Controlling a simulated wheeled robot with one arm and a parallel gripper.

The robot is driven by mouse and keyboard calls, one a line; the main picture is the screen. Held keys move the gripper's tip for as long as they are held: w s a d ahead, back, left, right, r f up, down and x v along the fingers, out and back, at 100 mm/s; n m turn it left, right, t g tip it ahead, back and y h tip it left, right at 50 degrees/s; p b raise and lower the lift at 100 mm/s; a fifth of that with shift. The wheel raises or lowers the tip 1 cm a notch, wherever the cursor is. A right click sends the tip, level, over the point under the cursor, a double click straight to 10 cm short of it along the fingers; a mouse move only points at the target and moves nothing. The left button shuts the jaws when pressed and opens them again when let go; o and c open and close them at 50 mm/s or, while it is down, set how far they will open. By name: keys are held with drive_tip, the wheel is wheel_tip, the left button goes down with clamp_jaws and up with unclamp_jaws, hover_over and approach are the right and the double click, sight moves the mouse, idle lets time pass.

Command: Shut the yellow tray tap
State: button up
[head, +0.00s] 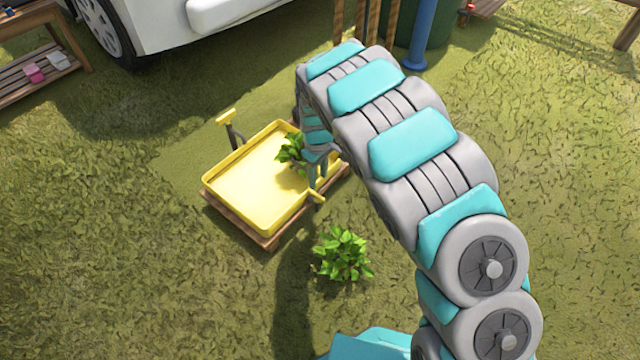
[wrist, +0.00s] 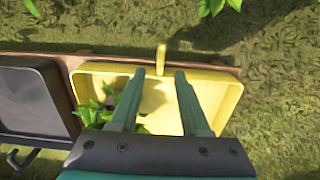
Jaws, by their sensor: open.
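The yellow tray (head: 248,182) stands on a wooden pallet on the grass, with a leafy green plant (head: 290,148) at its far right part. A small yellow tap (head: 316,197) sticks out at the tray's right end. In the wrist view the tap (wrist: 161,58) stands out past the rim of the yellow tray (wrist: 232,92). My gripper (wrist: 160,74) is open above the tray, its fingertips apart, with the tap showing between and just beyond them. I cannot tell their height above the tap. My arm hides part of the tray's right side in the head view.
A black tray (wrist: 30,98) stands left of the yellow one in the wrist view. A yellow-topped handle (head: 226,117) rises at the tray's far left side. A green bush (head: 343,255) grows in front. Open grass lies left. A white vehicle (head: 165,25) stands behind.

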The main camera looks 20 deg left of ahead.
sight(317, 194)
drive_tip(key=shift+a+f, duration=0.3)
drive_tip(key=shift+f, duration=0.2)
wheel_tip(317, 194, down, 7)
drive_tip(key=shift+f+b, duration=0.1)
drive_tip(key=shift+b, duration=0.4)
clamp_jaws()
